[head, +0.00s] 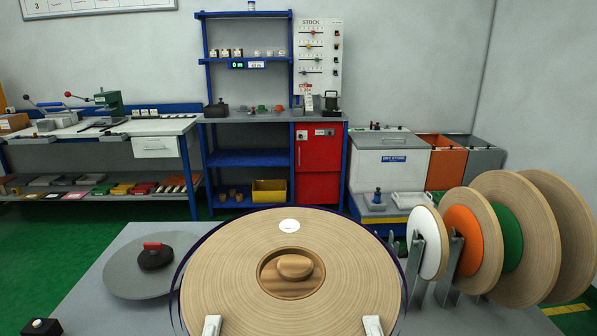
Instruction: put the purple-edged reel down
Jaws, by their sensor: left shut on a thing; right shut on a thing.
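The purple-edged reel (290,230) is a wide, pale wood-toned coil lying flat, with a thin dark purple rim showing around it. Its centre opening shows a wooden core (295,267), and a white label (289,226) lies on its far part. My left gripper (212,325) is shut on the reel's near left part. My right gripper (373,325) is shut on its near right part. Only the gripper tips show at the bottom of the picture. The reel covers much of the grey table (140,233); I cannot tell whether it touches the top.
Left of the reel is a grey disc (125,280) with a black knob and red handle (153,246). A black box (40,327) sits at front left. On the right, several upright reels, including a white-faced one (428,243) and an orange-centred one (463,240), stand in a rack close to the reel.

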